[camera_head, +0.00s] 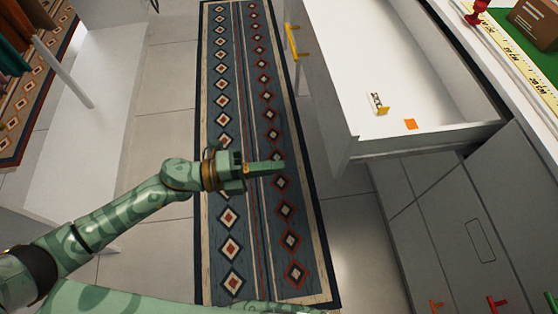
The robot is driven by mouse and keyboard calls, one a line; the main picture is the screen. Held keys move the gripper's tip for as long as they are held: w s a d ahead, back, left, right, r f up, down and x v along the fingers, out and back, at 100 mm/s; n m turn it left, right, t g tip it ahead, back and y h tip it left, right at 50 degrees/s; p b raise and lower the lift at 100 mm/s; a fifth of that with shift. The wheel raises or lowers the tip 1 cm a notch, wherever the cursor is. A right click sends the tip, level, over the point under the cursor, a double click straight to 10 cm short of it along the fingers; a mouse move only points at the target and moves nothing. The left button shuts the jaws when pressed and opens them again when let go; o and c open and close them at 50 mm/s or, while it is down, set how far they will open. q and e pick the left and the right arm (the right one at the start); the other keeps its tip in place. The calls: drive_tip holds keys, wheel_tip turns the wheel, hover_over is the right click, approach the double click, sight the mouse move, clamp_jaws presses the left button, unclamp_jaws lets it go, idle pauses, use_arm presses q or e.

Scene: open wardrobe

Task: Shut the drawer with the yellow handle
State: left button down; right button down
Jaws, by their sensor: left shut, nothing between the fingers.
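The drawer (375,85) stands pulled out at the upper right. Its white front panel faces left, and its inside is visible. The yellow handle (292,42) is on that front panel. A small yellow-and-white item (378,104) and a flat orange square (410,124) lie inside on the drawer's floor. My left gripper (280,167) reaches in from the left above the rug, shut and empty. In the picture it is below and left of the drawer, apart from the handle. My right gripper is not in view.
A patterned rug (231,120) runs along the tiled floor. Grey cabinet fronts (455,225) with orange (436,305) and red (496,303) handles stand at the lower right. A yellow ruler (515,65) lies on the counter. A white panel (85,140) stands at the left.

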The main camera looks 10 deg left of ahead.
sight(340, 158)
use_arm(q)
drive_tip(key=b+x, duration=0.2)
drive_tip(key=x, duration=0.9)
drive_tip(key=shift+w+d, duration=0.15)
drive_tip(key=shift+d, duration=0.1)
